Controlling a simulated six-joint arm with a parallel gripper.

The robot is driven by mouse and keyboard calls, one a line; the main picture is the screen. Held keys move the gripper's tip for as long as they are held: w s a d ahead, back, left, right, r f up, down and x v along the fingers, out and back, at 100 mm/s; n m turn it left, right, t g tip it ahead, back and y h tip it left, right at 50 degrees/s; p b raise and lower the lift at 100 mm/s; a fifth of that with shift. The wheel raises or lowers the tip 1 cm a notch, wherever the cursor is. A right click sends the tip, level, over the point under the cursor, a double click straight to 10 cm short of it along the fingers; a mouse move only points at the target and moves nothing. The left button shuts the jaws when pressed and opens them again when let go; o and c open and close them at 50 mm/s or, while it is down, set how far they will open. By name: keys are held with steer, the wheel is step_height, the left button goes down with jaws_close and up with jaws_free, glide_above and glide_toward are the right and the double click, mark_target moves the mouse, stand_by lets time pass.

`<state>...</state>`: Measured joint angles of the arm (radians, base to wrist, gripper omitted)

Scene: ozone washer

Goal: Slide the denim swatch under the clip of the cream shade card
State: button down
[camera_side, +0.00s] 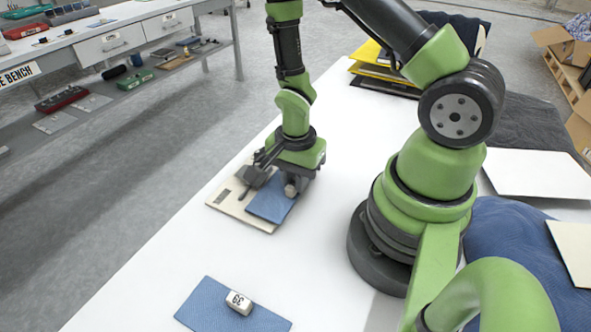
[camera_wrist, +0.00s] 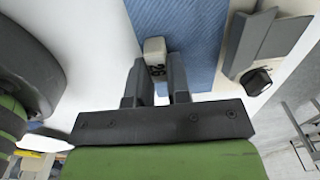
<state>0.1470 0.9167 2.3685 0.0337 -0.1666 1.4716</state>
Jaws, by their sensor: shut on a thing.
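The cream shade card (camera_side: 228,198) lies flat on the white table in the side view, with a dark grey clip (camera_side: 257,177) at its far part. The denim swatch (camera_side: 270,204) is blue and lies over the card's right part. A small pale block numbered 26 (camera_wrist: 155,52) sits on the swatch, which also shows in the wrist view (camera_wrist: 195,35). My gripper (camera_side: 290,187) is shut on this block. In the wrist view the clip (camera_wrist: 247,45) is right beside the swatch's edge; I cannot tell whether any of the swatch is under it.
A second denim swatch (camera_side: 200,308) with a block marked 39 (camera_side: 239,302) lies at the table's front. Yellow and black folders (camera_side: 375,70), a dark cloth (camera_side: 535,125), white sheets (camera_side: 535,172) and blue cloth (camera_side: 500,240) lie behind and right. The table between card and front swatch is clear.

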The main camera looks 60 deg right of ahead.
steer(key=shift+f, duration=0.2)
steer(key=c, duration=1)
jaws_free()
